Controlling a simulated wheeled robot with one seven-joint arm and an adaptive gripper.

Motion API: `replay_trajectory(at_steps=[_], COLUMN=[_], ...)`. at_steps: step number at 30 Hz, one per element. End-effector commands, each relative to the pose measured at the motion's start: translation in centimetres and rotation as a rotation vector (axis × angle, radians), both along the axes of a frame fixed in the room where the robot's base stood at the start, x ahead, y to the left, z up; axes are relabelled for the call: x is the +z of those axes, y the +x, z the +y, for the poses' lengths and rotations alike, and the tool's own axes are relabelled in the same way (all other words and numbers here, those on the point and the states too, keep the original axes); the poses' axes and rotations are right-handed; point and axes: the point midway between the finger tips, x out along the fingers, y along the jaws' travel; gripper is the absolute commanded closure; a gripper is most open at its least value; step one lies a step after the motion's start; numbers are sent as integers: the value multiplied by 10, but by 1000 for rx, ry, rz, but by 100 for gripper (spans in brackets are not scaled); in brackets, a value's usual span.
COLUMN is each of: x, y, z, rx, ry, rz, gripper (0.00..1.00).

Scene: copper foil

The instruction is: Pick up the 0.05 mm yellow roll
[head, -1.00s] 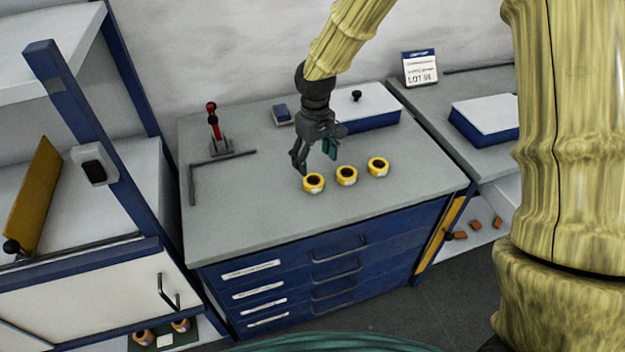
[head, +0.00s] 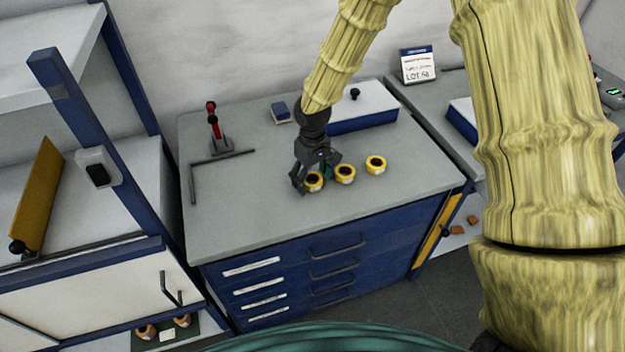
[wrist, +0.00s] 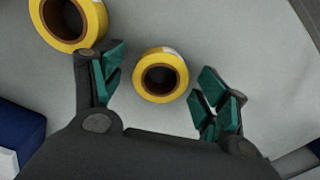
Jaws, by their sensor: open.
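Three yellow rolls with dark cores stand in a slanting row on the grey bench top: a left roll (head: 313,182), a middle roll (head: 345,174) and a right roll (head: 376,165). Their thickness markings cannot be read. My gripper (head: 313,177) is open and low over the left roll, one finger on each side. In the wrist view, one roll (wrist: 160,75) lies between the open green-padded fingers (wrist: 162,80), with visible gaps on both sides. A second roll (wrist: 67,20) sits just outside the left finger, partly cut off by the frame.
A red-handled tool (head: 214,122) and a dark angle piece (head: 191,184) lie on the bench's left part. A blue-and-white box (head: 362,108) and a small blue block (head: 281,112) stand behind. The bench's front left is clear. A lot sign (head: 418,66) stands back right.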

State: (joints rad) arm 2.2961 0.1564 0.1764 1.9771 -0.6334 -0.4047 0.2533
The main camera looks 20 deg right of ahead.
Motion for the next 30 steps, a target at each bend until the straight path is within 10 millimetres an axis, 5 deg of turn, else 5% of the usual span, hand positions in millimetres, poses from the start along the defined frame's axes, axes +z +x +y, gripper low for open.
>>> replay_trajectory(at_steps=[6, 15, 30], x=[0, 0, 11], y=[0, 0, 1], z=[0, 0, 0], rx=[0, 0, 0], ry=[0, 0, 1], rz=[0, 0, -2], gripper=[26, 75, 75])
